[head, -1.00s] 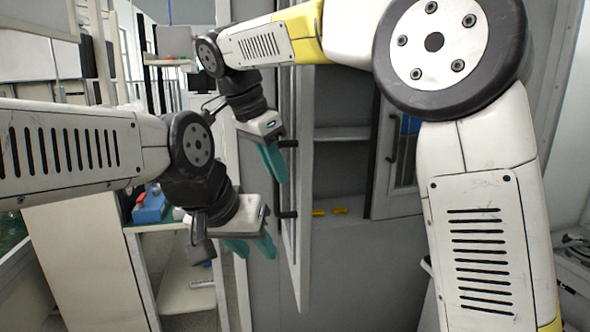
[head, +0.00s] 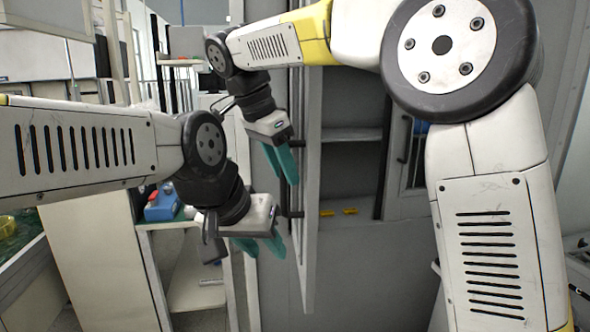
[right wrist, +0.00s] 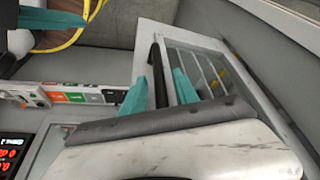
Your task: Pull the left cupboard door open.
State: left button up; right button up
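The left cupboard door (head: 310,180) stands open and shows nearly edge-on in the head view. Its dark bar handle (right wrist: 158,75) shows in the right wrist view, running between the teal fingers of my right gripper (right wrist: 162,76). Those fingers are apart, with the bar between them and small gaps visible. In the head view my right gripper (head: 281,163) is at the left side of the door, by the handle. My left gripper (head: 262,246) is lower, left of the door, with its fingers spread and nothing between them.
The cupboard interior (head: 350,165) shows a shelf and small yellow items (head: 338,212). The right cupboard door (head: 412,165), with a window, is at its right. A pale bench (head: 195,275) and a blue box (head: 162,205) stand at left.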

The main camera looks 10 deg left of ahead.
jog(key=v, duration=0.7)
jog(key=shift+r, duration=0.35)
jog(key=shift+s+a, duration=0.1)
jog(key=shift+a, duration=0.05)
